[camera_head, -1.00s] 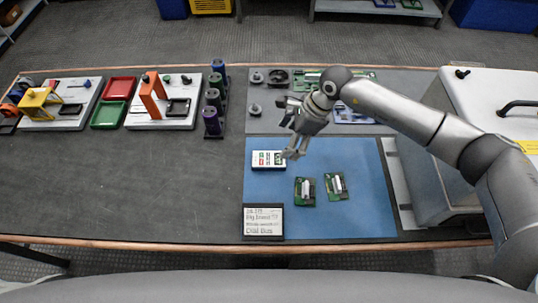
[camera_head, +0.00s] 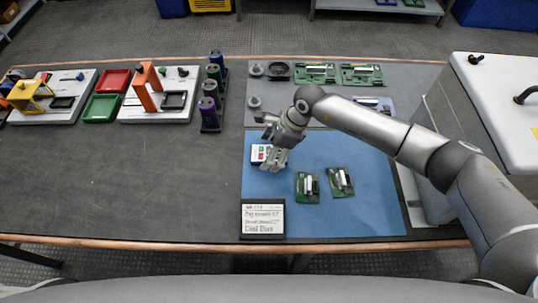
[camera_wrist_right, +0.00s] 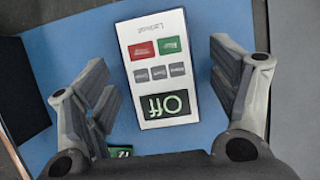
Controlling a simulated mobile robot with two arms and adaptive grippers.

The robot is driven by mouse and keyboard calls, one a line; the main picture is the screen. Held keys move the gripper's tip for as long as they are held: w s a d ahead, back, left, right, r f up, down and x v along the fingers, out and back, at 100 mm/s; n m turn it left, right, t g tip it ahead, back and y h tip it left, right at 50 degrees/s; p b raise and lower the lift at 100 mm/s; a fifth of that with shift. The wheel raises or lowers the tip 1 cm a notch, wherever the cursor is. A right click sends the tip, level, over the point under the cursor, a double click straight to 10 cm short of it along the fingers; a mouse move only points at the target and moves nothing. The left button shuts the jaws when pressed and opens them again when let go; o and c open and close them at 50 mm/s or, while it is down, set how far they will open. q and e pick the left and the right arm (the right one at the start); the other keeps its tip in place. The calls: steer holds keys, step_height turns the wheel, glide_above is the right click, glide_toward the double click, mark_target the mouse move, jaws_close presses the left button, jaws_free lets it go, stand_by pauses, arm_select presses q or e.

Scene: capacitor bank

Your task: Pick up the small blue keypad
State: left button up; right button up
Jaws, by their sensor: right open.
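The keypad (camera_head: 259,153) lies on the blue mat (camera_head: 350,215). Its face looks white rather than blue, with a red button, a green button, several grey buttons and a dark display reading "Off"; it shows in the right wrist view (camera_wrist_right: 157,70). My right gripper (camera_head: 272,166) is over the keypad and hides part of it in the head view. In the wrist view its open fingers (camera_wrist_right: 160,60) stand on either side of the keypad, with gaps left and right. I cannot tell the exact height. My left gripper is not in view.
Two green circuit boards (camera_head: 307,187) (camera_head: 341,182) lie right of the keypad on the mat. A framed text sign (camera_head: 263,219) is at the front. A rack of coloured cylinders (camera_head: 210,115) stands to the left. The grey table between the sign and the left trays is clear.

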steer(key=shift+c, duration=0.5)
steer(key=shift+r, duration=0.1)
steer(key=c, duration=1.1)
steer(key=shift+o, duration=0.2)
